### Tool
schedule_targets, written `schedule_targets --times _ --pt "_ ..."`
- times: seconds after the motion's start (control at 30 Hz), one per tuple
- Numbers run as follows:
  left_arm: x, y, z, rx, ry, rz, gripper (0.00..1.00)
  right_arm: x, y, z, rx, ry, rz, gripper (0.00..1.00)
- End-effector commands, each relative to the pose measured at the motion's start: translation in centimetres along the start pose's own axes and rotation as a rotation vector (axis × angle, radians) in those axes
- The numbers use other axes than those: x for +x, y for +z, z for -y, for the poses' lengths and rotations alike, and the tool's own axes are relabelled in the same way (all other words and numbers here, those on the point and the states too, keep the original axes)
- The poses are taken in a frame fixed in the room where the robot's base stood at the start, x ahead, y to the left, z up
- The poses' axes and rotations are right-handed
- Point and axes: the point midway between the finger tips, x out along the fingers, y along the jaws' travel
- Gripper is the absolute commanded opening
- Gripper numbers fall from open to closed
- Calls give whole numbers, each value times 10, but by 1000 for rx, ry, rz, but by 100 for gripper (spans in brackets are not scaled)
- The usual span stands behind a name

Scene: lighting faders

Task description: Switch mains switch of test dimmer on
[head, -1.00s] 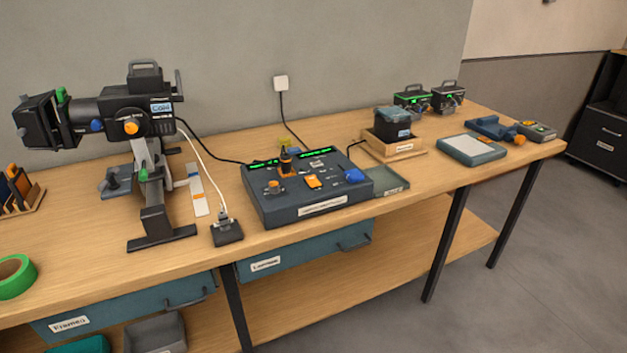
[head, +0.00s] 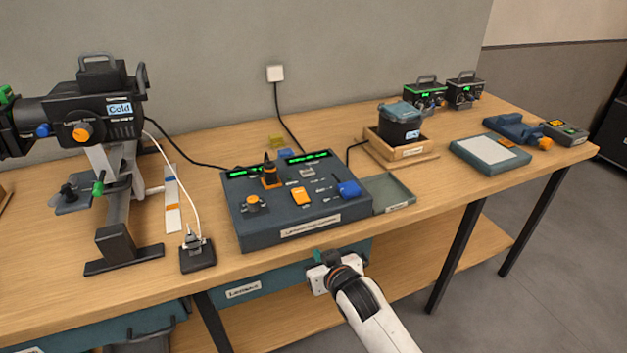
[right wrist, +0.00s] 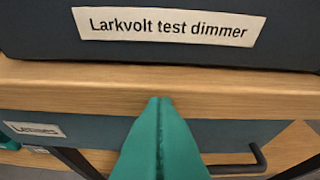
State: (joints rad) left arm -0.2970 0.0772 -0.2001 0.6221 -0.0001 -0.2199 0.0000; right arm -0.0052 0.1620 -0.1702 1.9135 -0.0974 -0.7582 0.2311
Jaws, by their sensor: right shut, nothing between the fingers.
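The test dimmer (head: 258,236) is a dark blue-grey console at the front middle of the bench, with green lit displays on its sloped top. An orange rocker-like control (head: 300,197), an orange-topped knob (head: 253,204) and a blue part (head: 348,189) are on its panel. I cannot read which is the mains switch. In the right wrist view its front label (right wrist: 168,27) reads "Larkvolt test dimmer". My right gripper (head: 318,256), with teal fingers, is in front of the bench edge, below the dimmer's front. Its fingertips (right wrist: 160,101) are shut and empty, apart from the dimmer. My left gripper is out of view.
A stage lamp (head: 100,115) stands at left, with a small plug block (head: 197,258) between. A shallow tray (head: 393,193) adjoins the dimmer's right side. A wooden stand with a dark container (head: 400,122) is behind it. The bench edge and drawer (head: 285,283) lie close to my gripper.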

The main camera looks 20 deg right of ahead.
Motion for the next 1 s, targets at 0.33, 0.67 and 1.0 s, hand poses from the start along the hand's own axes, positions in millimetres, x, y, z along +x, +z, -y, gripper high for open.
schedule_targets --times 0.33,0.67,1.0 --pt "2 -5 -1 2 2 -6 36 -47 135 3 40 0 288 0" --pt "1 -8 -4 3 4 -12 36 -51 142 3 43 1 306 0" --pt "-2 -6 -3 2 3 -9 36 -24 152 3 43 1 305 0"
